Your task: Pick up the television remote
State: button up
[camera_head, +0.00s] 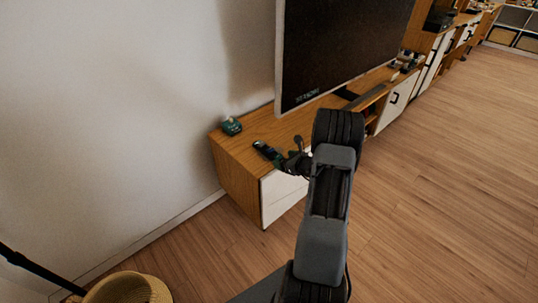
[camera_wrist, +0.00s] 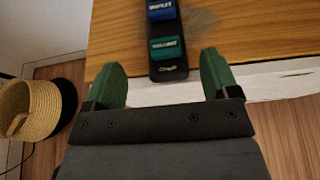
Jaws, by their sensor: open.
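The television remote (camera_wrist: 169,58) is a dark, narrow bar with a blue and a green labelled patch. It lies on the wooden top of the low cabinet (camera_wrist: 240,28), and its far end is cut off by the top of the wrist view. In the head view the remote (camera_head: 265,149) lies near the cabinet's front edge. My gripper (camera_wrist: 162,68) is open, its green fingers on either side of the remote's near end, with gaps at both sides. In the head view my gripper (camera_head: 284,160) is small and partly hidden by my arm.
A television (camera_head: 340,45) stands on the cabinet, behind and right of the remote. A small green object (camera_head: 231,126) sits at the cabinet's left back corner. A woven basket (camera_head: 128,288) stands on the floor at lower left. The wooden floor (camera_head: 440,190) at right is clear.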

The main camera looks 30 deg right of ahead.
aim_at(280, 156)
jog(key=shift+d+b+x, duration=0.15)
jog(key=shift+b+x, duration=0.1)
jog(key=shift+x, duration=1.2)
jog(key=shift+d+b+x, duration=0.15)
jog(key=shift+b+x, duration=0.1)
jog(key=shift+x, duration=1.15)
jog(key=shift+c, duration=0.4)
jog(key=c, duration=1)
jog(key=shift+r, duration=0.1)
